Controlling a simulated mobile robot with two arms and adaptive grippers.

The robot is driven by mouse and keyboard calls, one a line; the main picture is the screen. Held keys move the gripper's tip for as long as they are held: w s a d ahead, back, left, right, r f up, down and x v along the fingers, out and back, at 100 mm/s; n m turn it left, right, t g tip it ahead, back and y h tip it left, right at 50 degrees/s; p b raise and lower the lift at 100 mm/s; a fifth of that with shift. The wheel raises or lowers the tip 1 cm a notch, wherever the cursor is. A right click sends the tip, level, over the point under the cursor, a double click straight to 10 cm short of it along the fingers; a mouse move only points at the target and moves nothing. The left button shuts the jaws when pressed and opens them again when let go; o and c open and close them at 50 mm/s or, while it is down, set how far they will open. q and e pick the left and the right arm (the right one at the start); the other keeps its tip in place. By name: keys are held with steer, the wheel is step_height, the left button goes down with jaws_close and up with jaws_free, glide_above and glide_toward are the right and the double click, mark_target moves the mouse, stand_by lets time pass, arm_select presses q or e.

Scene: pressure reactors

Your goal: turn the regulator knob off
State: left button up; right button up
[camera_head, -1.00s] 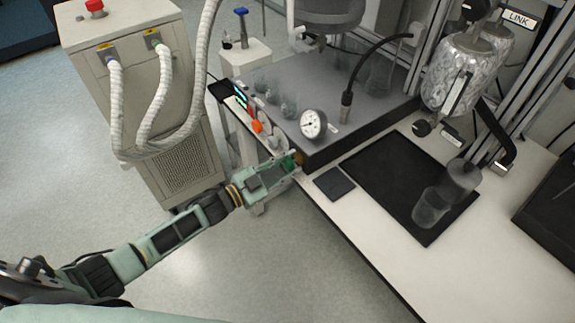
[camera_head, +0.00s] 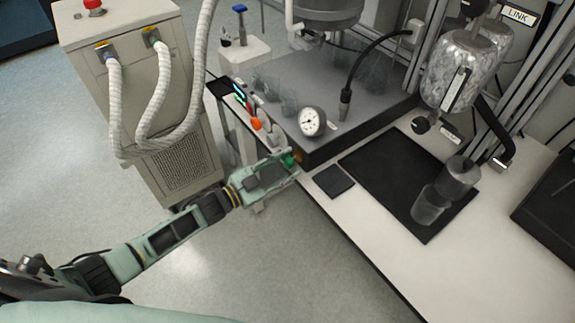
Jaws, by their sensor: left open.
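My left gripper (camera_head: 287,165) reaches in from the left to the front corner of the reactor's dark base (camera_head: 360,130). It is open. A small green part (camera_head: 288,160) shows at its fingertips, with a brass-coloured bit (camera_head: 297,157) just beyond. I cannot tell whether the fingers touch either one or whether the green part is the regulator knob. An orange-red knob (camera_head: 256,124) sits on the front panel, farther back and left of the gripper. A round white dial gauge (camera_head: 311,121) stands just above the front edge. My right gripper is not in view.
A black mat (camera_head: 390,170) and a small dark pad (camera_head: 333,181) lie on the white bench (camera_head: 380,245). A translucent grey vessel (camera_head: 440,195) stands on the mat. A beige unit (camera_head: 170,140) with white hoses is at the left. Open floor lies below the arm.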

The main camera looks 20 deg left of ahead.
arm_select(q)
steer(key=v, duration=1.1)
steer(key=shift+s+a, duration=0.2)
steer(key=shift+s, duration=0.05)
steer(key=s+a+f+n+g+y, duration=0.1)
steer(key=s+a+f+n+y, duration=0.2)
steer(key=f, duration=0.7)
steer(key=s+a+f+n+g+y, duration=0.2)
steer(key=s+f+y, duration=0.15)
steer(key=f, duration=0.65)
steer(key=s+a+f+n+g+y, duration=0.1)
steer(key=s+a+f+n+y, duration=0.15)
steer(key=s+f, duration=0.45)
steer(key=s+d+f+n+g, duration=0.1)
steer(key=s+d+f+g, duration=0.1)
steer(key=s+f, duration=0.4)
steer(key=s+d+f+n+g+y, duration=0.1)
steer(key=s+d+f+g, duration=0.2)
steer(key=s, duration=0.9)
steer(key=s+d+f+n+g+y, duration=0.1)
steer(key=s+f+g, duration=0.3)
steer(key=s+f, duration=0.5)
steer(key=shift+s+d, duration=0.35)
steer(key=shift+d, duration=0.35)
